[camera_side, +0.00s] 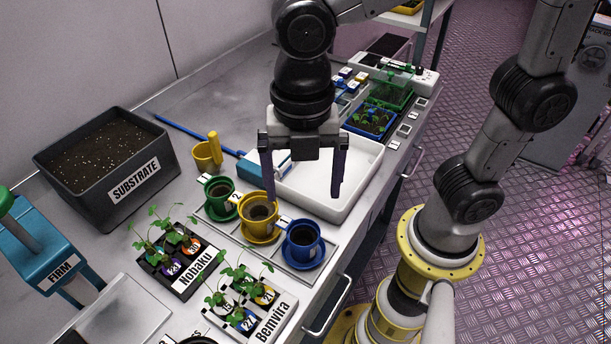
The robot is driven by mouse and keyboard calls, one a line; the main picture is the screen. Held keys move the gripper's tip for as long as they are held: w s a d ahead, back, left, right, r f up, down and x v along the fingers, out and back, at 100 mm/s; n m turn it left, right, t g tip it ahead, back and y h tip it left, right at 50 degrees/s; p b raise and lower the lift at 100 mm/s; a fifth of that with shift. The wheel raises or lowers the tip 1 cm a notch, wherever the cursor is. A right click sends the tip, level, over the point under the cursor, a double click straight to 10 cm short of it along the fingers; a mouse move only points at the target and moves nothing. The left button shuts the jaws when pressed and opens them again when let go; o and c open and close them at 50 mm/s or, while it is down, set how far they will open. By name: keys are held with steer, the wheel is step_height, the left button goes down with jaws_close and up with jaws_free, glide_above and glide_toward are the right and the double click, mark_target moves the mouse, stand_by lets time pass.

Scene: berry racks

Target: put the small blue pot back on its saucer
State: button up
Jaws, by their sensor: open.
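The small blue pot (302,236) holds dark soil and stands upright at the right end of a row of pots in a shallow grey tray (313,277). Its blue saucer (303,263) shows beneath it, and the pot appears to sit in it. My gripper (303,198) is open and empty, pointing down. Its fingers show above and behind the blue pot in the picture. The left finger partly overlaps the yellow pot (259,221), and whether it touches that pot I cannot tell.
A green pot (219,197) stands left of the yellow one. A white basin (350,196) lies behind my gripper. Seedling trays marked Nobaku (178,262) and Bemvira (252,312) stand in front. A dark substrate bin (157,181) is at left.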

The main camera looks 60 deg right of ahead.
steer(key=s+d+m+t, duration=0.2)
steer(key=d+m, duration=0.6)
steer(key=m, duration=0.4)
steer(key=s+d+r+m+t, duration=0.1)
steer(key=s+d+m+t, duration=0.1)
steer(key=d+m, duration=0.7)
steer(key=shift+s+d+r+m+t, duration=0.25)
steer(key=shift+m+t, duration=0.55)
steer(key=shift+m, duration=1.3)
